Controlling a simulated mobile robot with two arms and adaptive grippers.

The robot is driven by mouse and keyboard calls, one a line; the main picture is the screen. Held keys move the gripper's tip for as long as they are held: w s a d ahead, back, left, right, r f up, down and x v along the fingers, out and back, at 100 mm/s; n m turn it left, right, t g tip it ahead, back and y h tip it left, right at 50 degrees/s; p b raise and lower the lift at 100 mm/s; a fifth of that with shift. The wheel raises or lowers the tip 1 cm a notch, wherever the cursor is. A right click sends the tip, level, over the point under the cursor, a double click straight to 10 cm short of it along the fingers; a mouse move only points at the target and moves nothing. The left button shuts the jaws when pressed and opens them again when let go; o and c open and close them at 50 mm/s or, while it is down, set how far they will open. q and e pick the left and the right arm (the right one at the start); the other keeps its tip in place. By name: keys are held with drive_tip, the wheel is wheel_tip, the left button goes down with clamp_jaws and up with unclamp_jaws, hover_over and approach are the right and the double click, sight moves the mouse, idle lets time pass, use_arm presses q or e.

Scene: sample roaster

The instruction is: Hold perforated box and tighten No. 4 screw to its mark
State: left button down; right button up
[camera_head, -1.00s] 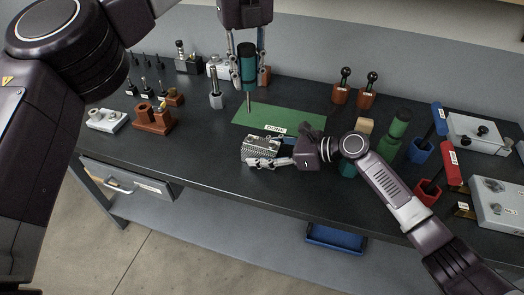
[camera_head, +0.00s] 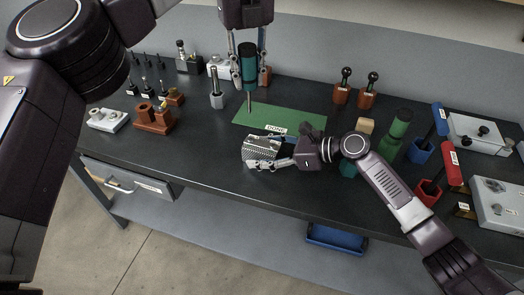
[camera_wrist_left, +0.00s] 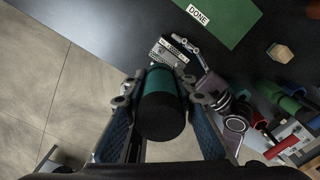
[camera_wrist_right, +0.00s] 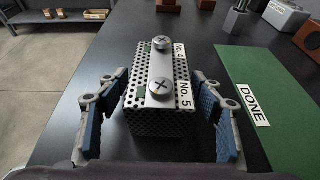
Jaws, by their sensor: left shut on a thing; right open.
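The perforated metal box (camera_head: 258,150) sits on the dark bench at the near edge of the green mat. In the right wrist view the box (camera_wrist_right: 158,122) has two cross-head screws on top: the No. 4 screw (camera_wrist_right: 161,43) is farther, the No. 5 screw (camera_wrist_right: 160,88) nearer. My right gripper (camera_wrist_right: 160,112) is open, its fingers on either side of the box with visible gaps. My left gripper (camera_head: 249,80) is shut on a green screwdriver (camera_head: 248,62) with a black cap, held upright above the mat, its shaft pointing down. The screwdriver's cap fills the left wrist view's middle (camera_wrist_left: 161,115).
The green mat (camera_head: 290,118) carries a DONE label and looks empty. Small holders and bits stand at the back left. A drawer (camera_head: 130,185) is below the front edge.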

drive_tip(key=shift+r+p, duration=0.25)
drive_tip(key=shift+p, duration=0.45)
drive_tip(key=c, duration=1.4)
